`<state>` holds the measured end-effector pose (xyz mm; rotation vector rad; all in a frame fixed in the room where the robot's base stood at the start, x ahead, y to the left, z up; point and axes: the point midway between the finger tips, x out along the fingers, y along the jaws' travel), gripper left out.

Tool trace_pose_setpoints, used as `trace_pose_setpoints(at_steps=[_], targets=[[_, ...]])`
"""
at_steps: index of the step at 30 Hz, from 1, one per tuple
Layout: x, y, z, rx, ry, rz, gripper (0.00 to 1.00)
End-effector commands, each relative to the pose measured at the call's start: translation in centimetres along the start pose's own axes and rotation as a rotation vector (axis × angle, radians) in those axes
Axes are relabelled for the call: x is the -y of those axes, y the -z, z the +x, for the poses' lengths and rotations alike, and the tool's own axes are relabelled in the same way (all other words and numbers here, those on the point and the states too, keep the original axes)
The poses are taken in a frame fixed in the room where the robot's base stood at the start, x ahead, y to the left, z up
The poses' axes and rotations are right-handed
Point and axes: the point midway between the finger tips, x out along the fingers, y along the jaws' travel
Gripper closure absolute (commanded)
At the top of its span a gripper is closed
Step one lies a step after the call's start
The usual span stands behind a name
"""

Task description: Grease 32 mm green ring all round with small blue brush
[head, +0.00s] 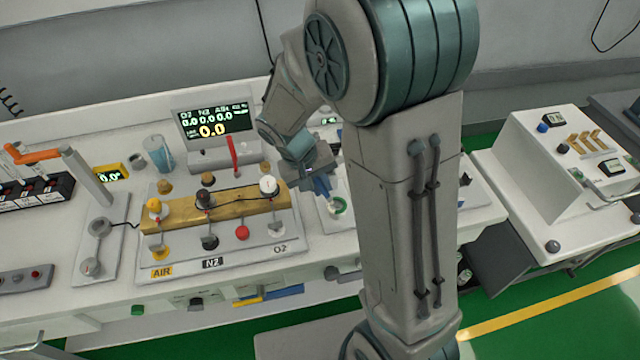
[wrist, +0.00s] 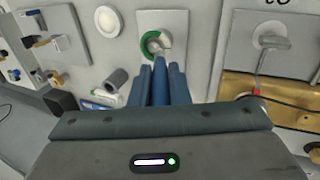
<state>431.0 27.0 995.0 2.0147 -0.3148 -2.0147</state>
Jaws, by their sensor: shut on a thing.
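The green ring (head: 340,211) sits on a pale plate on the bench top, just right of the gas panel. In the wrist view the green ring (wrist: 146,40) is near the top centre; its right part is partly covered by a pale round form. My gripper (wrist: 161,72) is shut on the small blue brush (wrist: 160,66), which sits between the blue fingers and points at the ring. In the head view my gripper (head: 318,184) is just above and left of the ring. I cannot tell whether the bristles touch it or whether grease is on it.
In the wrist view a grey cylinder (wrist: 116,80) and a white round cap (wrist: 107,20) lie left of the ring.

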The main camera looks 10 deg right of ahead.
Motion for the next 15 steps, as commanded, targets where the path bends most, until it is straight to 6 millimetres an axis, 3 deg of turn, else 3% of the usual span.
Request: trace_pose_setpoints(at_steps=[15], targets=[[-1.6, 0.0, -4.3, -0.001, 0.0, 0.001, 1.0]])
